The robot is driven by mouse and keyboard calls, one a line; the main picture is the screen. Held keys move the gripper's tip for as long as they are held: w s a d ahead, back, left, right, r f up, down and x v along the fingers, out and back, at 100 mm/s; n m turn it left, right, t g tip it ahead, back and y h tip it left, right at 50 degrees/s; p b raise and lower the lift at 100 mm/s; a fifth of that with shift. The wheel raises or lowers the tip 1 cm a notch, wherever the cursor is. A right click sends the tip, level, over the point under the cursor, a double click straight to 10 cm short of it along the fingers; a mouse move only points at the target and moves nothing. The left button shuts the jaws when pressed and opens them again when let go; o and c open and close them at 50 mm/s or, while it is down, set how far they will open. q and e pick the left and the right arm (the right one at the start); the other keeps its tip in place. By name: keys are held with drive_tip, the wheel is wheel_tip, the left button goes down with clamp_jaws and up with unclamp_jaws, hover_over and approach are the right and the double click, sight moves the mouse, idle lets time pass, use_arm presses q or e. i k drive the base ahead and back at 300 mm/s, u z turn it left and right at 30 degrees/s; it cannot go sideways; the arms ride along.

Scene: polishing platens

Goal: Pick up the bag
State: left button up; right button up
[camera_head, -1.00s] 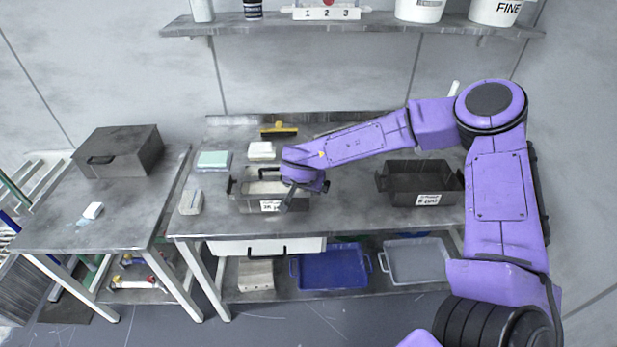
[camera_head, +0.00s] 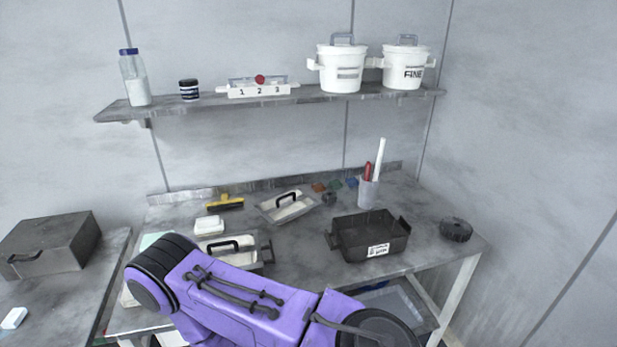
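I cannot make out a bag in the current head view.
A dark box (camera_head: 48,245) stands left. A wall shelf (camera_head: 270,102) holds buckets.

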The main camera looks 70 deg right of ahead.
sight(284, 206)
drive_tip(key=u, duration=0.7)
drive_tip(key=i, duration=0.95)
drive_tip(key=z, duration=3.95)
drive_tip(key=i, duration=0.5)
drive_tip(key=z, duration=0.05)
